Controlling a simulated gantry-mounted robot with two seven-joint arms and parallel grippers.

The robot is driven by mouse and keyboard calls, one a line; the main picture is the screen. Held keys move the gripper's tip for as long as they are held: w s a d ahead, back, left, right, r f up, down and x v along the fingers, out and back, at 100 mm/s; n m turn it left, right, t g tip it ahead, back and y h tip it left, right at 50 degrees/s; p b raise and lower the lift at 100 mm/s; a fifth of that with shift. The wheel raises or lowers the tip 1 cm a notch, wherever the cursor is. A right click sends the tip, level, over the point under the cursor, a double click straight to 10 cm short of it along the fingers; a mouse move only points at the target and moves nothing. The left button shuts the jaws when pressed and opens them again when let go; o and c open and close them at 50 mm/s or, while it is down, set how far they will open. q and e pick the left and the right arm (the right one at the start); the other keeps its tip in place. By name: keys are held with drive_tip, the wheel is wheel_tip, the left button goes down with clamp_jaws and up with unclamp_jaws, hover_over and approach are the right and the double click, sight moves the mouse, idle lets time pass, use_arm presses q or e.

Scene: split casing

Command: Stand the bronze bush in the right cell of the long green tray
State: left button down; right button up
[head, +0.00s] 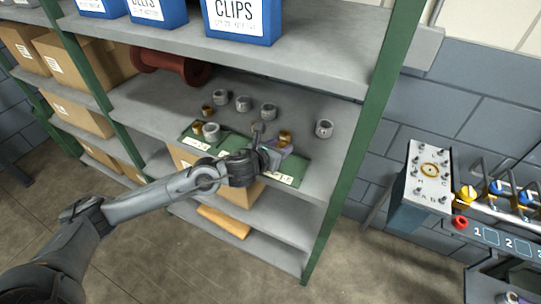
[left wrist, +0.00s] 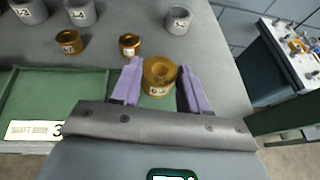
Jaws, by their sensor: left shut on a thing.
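My left gripper (head: 272,152) is over the right part of the long green tray (head: 296,164) on the shelf. In the left wrist view its purple fingers (left wrist: 159,90) are shut on a bronze bush (left wrist: 158,76), which looks upright with a label on its side. Two other bronze bushes, one on the left (left wrist: 70,42) and one on the right (left wrist: 129,45), stand on the shelf behind the tray. The gripper body hides much of the tray's right end, and I cannot tell whether the held bush touches the tray floor. My right gripper is not in view.
Several grey rings stand behind the tray, one farther right (head: 324,128). Another grey ring (head: 211,131) is at the tray's left part. A green shelf post (head: 352,150) bounds the right side. Blue bins (head: 243,20) stand on the shelf above.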

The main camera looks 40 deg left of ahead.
use_arm(q)
drive_tip(key=a+f, duration=0.2)
drive_tip(key=a, duration=0.1)
drive_tip(key=shift+w+a, duration=0.1)
drive_tip(key=shift+a, duration=0.05)
drive_tip(key=shift+f+b, duration=0.35)
drive_tip(key=shift+f, duration=1.6)
drive_tip(key=shift+f, duration=0.15)
drive_tip(key=c, duration=0.6)
unclamp_jaws()
